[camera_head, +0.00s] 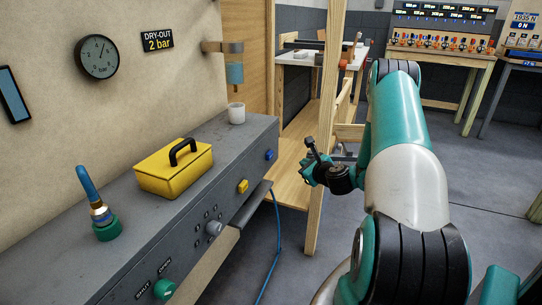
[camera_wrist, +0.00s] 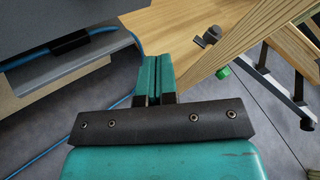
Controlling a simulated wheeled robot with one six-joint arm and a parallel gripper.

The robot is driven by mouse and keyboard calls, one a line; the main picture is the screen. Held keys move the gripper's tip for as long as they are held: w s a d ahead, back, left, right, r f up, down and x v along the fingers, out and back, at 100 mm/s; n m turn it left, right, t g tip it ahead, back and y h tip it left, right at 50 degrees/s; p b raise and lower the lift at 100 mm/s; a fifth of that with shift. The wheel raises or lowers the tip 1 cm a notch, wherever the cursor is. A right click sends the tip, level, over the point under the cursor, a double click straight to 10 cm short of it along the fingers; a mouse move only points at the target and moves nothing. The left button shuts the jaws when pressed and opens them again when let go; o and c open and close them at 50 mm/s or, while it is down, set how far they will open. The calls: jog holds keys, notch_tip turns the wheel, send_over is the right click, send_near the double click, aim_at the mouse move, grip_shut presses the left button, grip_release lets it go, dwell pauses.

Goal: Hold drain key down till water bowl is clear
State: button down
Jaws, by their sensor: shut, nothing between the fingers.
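The water bowl (camera_head: 235,74) hangs under a metal fitting on the wall, above the bench. It looks blue-tinted; I cannot tell the water level inside. The drain key is not clearly labelled. A blue key (camera_head: 270,155) and a yellow key (camera_head: 243,187) sit on the bench's grey front panel. My gripper (camera_head: 312,152) is right of the panel, apart from both keys, in front of a wooden post. In the wrist view, its teal fingers (camera_wrist: 154,77) are together with nothing between them.
A white cup (camera_head: 237,114) stands on the bench below the bowl. A yellow case (camera_head: 174,170) and a blue hose fitting (camera_head: 104,218) stand further left. A wooden post (camera_head: 322,125) is close to my gripper. A blue hose (camera_head: 272,250) hangs to the floor.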

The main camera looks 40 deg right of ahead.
aim_at(270, 155)
jog(key=w+a+p, duration=0.3)
jog(key=w+p, duration=0.2)
jog(key=w, duration=0.2)
jog(key=shift+w, duration=0.3)
jog(key=shift+a, duration=0.1)
jog(key=shift+w+r+p, duration=0.1)
jog(key=shift+p, duration=0.25)
dwell(1.4)
jog(key=shift+w+a, duration=0.15)
jog(key=shift+w, duration=0.15)
jog(key=shift+w+a+p, duration=0.2)
jog(key=shift+w+p, duration=0.2)
jog(key=shift+p, duration=0.3)
dwell(4.2)
